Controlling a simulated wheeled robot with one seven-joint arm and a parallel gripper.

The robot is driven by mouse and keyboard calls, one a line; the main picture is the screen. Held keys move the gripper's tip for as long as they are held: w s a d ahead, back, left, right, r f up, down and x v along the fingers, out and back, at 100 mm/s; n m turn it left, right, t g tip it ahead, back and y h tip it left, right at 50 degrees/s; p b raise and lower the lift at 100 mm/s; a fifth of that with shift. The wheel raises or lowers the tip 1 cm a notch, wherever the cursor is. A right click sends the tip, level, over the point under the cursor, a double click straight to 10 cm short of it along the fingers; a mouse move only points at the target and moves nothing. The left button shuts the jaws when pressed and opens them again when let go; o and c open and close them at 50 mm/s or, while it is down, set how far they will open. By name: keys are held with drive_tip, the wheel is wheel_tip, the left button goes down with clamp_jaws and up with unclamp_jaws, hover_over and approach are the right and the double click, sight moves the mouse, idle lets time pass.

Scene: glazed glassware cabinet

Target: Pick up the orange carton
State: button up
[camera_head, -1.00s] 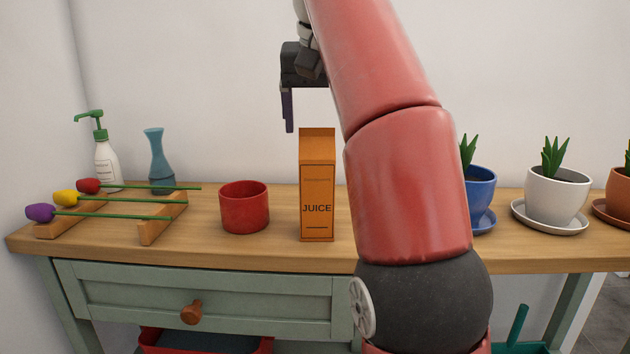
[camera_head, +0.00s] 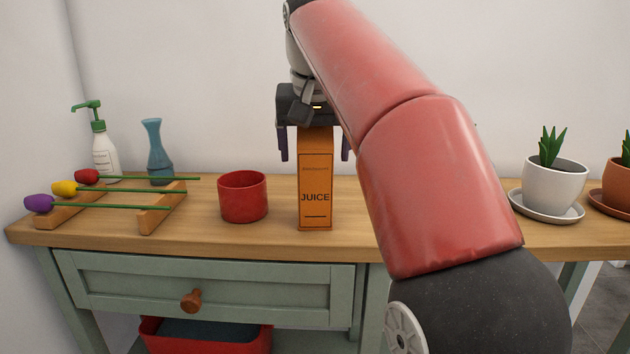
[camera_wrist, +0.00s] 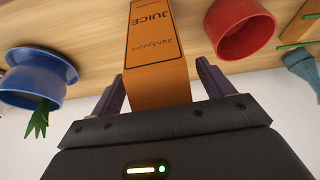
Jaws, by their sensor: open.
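The orange carton (camera_head: 316,190), marked JUICE, stands upright on the wooden table top. My gripper (camera_head: 314,158) is open and points down over the carton's top, with one finger on each side of it. In the wrist view the carton (camera_wrist: 157,60) sits between the two spread fingers of my gripper (camera_wrist: 160,85). There is a gap on both sides there, and the fingers reach only the carton's upper part. My arm hides the table to the right of the carton.
A red pot (camera_head: 243,198) stands close left of the carton. Further left are a wooden rack (camera_head: 160,212) with tulips, a blue vase (camera_head: 158,155) and a soap bottle (camera_head: 103,155). A white plant pot (camera_head: 553,188) is right; a blue pot (camera_wrist: 35,75) shows in the wrist view.

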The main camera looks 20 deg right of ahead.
drive_tip(key=c, duration=1.6)
clamp_jaws()
drive_tip(key=shift+r, duration=0.15)
